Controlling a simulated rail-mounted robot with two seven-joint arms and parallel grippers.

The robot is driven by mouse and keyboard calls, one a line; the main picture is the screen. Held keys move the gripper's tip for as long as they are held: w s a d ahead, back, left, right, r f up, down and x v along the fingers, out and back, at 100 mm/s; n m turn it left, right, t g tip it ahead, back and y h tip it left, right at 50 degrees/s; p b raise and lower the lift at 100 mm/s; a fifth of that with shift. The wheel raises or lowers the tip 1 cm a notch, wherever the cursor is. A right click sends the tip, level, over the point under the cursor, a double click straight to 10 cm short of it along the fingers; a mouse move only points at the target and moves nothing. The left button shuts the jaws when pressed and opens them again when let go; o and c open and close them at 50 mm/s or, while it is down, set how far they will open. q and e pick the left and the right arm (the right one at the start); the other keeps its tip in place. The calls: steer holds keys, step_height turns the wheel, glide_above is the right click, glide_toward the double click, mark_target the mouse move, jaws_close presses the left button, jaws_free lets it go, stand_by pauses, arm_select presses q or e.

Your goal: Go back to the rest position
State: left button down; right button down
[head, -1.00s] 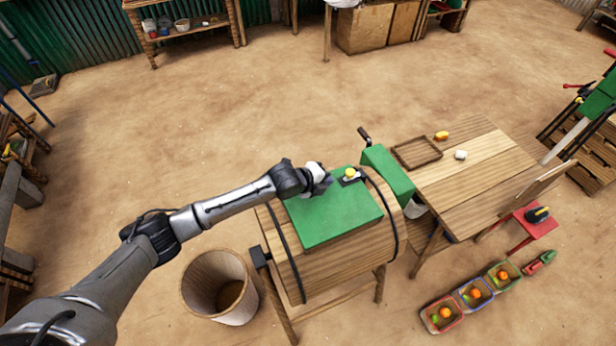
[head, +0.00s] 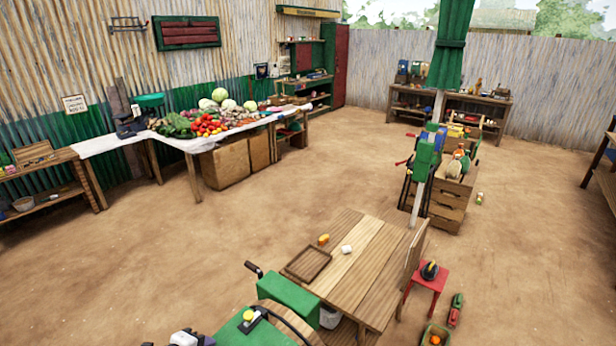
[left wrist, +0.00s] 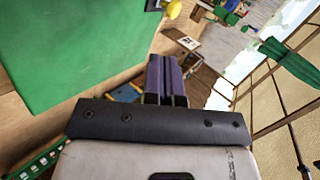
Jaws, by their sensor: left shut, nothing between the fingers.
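My left gripper (left wrist: 165,78) shows in the left wrist view with its two purple-grey fingers together and nothing between them. In the head view only a small part of my left gripper (head: 188,338) shows at the bottom edge. It is beside the green lid (head: 255,335) of the wooden drum, left of the yellow knob (head: 248,316). The left wrist view shows the green lid (left wrist: 70,50) at the left and the yellow knob (left wrist: 173,9) at the top, apart from the fingers. My right gripper is in neither view.
A wooden table (head: 345,270) with a tray (head: 307,264), a yellow-orange item (head: 323,239) and a white item (head: 346,249) stands right of the drum. A red stool (head: 427,279) is beside it. A vegetable stall (head: 205,145) stands behind. Open dirt floor lies between.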

arm_select(q)
steer(key=s+d+r+n+y, duration=0.1)
steer(key=s+r+n+y, duration=0.65)
steer(key=n, duration=0.75)
steer(key=s+d+f+n+g+h, duration=0.1)
steer(key=s+f+n+g, duration=0.1)
steer(key=s+f, duration=0.5)
steer(key=s+d+f+n+g+h, duration=0.1)
steer(key=s+d+f+g, duration=0.15)
steer(key=s, duration=0.95)
steer(key=s+f+n+g+h, duration=0.1)
steer(key=s+f+n, duration=0.1)
steer(key=s+f, duration=0.55)
steer(key=w+p+v, duration=0.2)
steer(key=p+v, duration=0.6)
steer(key=w+r+p+v, duration=0.1)
steer(key=w+p+v, duration=0.1)
steer(key=p+v, duration=0.7)
steer(key=shift+r, duration=0.6)
